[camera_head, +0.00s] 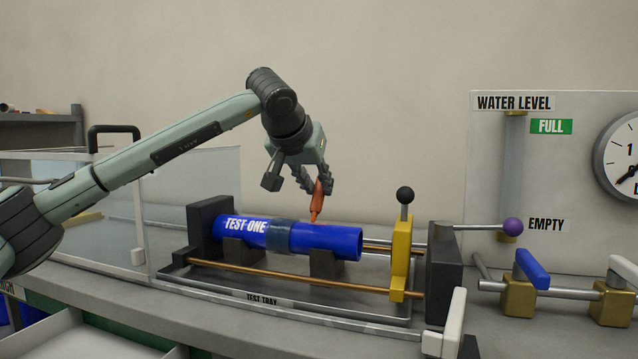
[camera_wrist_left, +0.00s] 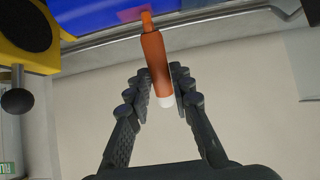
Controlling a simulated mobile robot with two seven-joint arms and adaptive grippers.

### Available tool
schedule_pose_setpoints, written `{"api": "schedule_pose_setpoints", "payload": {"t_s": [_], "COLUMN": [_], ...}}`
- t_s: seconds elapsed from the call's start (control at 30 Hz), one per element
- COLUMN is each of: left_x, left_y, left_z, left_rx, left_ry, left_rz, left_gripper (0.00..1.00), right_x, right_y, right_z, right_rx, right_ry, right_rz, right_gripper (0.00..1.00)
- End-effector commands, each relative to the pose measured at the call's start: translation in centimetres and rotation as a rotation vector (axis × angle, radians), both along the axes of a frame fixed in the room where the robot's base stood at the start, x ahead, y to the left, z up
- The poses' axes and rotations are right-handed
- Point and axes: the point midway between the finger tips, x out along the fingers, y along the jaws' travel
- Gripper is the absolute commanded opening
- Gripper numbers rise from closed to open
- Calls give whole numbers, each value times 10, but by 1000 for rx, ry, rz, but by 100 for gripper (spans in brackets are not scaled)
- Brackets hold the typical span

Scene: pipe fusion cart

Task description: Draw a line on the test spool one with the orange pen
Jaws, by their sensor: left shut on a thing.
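The blue test spool one (camera_head: 335,240), lettered "TEST ONE", lies level on dark supports in the test tray, with a darker band around its middle. My left gripper (camera_head: 312,180) is above the spool, shut on the orange pen (camera_head: 317,203). The pen points down, its tip at the top of the spool just right of the band. In the left wrist view the pen (camera_wrist_left: 157,62) sits between the fingers (camera_wrist_left: 158,88), with its tip against the blue spool (camera_wrist_left: 85,12). A reddish-purple patch shows on the spool by the tip. My right gripper is not in view.
A yellow clamp plate (camera_head: 401,258) with a black knob stands right of the spool, on copper rods over the test tray (camera_head: 200,283). A clear panel (camera_head: 195,195) stands at left.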

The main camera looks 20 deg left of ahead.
Motion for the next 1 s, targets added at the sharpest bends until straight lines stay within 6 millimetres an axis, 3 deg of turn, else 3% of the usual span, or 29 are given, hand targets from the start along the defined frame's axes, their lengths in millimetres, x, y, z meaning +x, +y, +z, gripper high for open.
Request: {"api": "schedule_pose_setpoints", "payload": {"t_s": [1.0], "left_x": [-1], "left_y": [-20], "left_z": [-2], "left_rx": [0], "left_ry": [1], "left_rz": [0], "left_gripper": [3], "right_x": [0], "right_y": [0], "right_z": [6], "right_rx": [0], "right_ry": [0], "right_rz": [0], "right_gripper": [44]}}
